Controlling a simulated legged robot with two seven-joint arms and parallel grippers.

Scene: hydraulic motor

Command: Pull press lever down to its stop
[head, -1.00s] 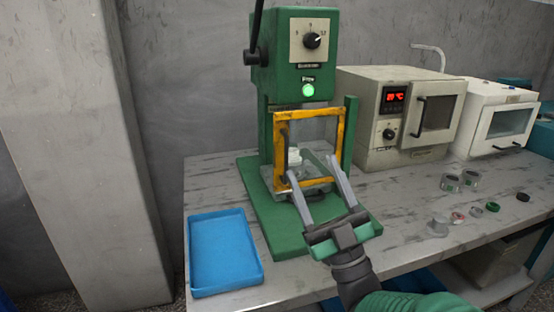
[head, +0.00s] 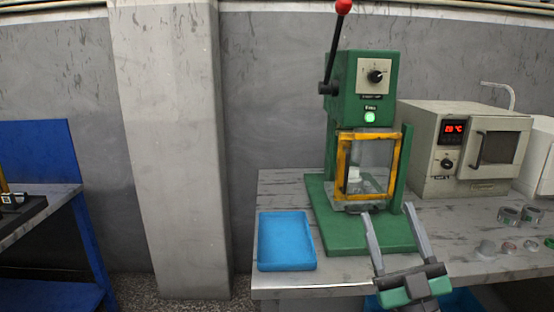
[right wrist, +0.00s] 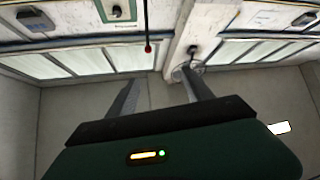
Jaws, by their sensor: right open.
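The green press (head: 352,105) stands on the bench. Its lever (head: 335,50) is a dark rod with a red knob (head: 344,6), raised and leaning slightly right at the press's left side. The yellow-framed guard (head: 372,165) is in front of the press opening, with a pale part behind its clear pane. My right gripper (head: 390,222) is open and empty, low in front of the press base and well below the lever. The right wrist view shows its two fingers (right wrist: 160,92) apart, and the red knob (right wrist: 148,48) small and far beyond them. My left gripper is not in view.
A blue tray (head: 287,268) lies on the bench left of the press. An oven (head: 437,135) stands to the right, with several rings and small parts (head: 508,215) in front of it. A pillar (head: 168,140) and a blue bench (head: 45,150) are farther left.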

